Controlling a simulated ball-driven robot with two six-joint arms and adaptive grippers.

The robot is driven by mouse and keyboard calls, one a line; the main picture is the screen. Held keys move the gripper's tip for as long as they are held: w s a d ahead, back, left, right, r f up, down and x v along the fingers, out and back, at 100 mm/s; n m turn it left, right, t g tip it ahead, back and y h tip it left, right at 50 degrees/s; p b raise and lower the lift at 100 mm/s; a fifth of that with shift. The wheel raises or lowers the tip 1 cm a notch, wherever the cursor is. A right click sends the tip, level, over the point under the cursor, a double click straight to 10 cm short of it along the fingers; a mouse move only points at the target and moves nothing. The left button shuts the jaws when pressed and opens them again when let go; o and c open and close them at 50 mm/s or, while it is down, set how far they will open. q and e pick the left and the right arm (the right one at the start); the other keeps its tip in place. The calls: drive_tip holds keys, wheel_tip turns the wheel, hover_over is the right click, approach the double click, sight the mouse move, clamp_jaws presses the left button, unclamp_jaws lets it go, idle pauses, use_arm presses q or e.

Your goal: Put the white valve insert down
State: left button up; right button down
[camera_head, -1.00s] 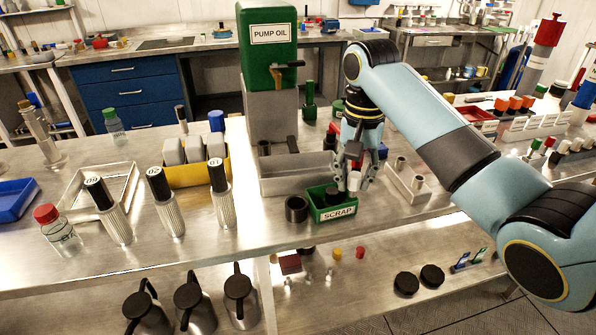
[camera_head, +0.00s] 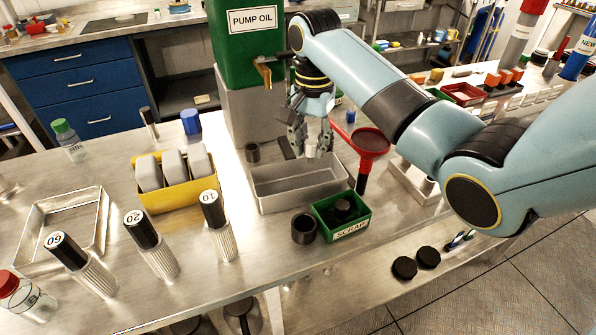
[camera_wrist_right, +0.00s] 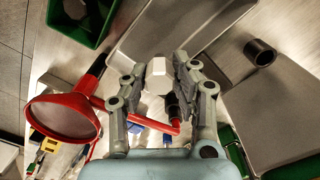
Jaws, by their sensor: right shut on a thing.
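The white valve insert (camera_head: 312,148) is a small pale block at the fingertips of my right gripper (camera_head: 304,154). In the right wrist view, the insert (camera_wrist_right: 157,73) shows between the two fingers of the gripper (camera_wrist_right: 156,84), which is shut on it. In the head view, the gripper points down over the far part of the grey tray (camera_head: 268,203), apparently above its floor. The fingers partly hide the insert in the head view. My left gripper is not in view.
The red funnel (camera_head: 371,142) stands close right of the gripper. The green SCRAP bin (camera_head: 348,230) holds a dark part, beside a black ring (camera_head: 304,228). The green PUMP OIL tank (camera_head: 246,55) with its brass tap stands behind. The grey tray looks empty.

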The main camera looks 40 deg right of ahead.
sight(313, 155)
drive_tip(key=f, duration=0.3)
drive_tip(key=shift+s+f, duration=0.3)
wheel_tip(313, 155, down, 3)
drive_tip(key=shift+w+f, duration=0.1)
drive_tip(key=shift+f, duration=0.05)
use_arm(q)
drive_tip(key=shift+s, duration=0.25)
use_arm(e)
drive_tip(key=shift+f, duration=0.15)
drive_tip(key=c, duration=1.4)
unclamp_jaws()
drive_tip(key=shift+c, duration=0.2)
drive_tip(key=shift+o, duration=0.6)
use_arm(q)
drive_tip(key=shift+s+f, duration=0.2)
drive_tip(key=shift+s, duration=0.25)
use_arm(e)
wheel_tip(313, 155, up, 12)
drive_tip(key=shift+r, duration=0.15)
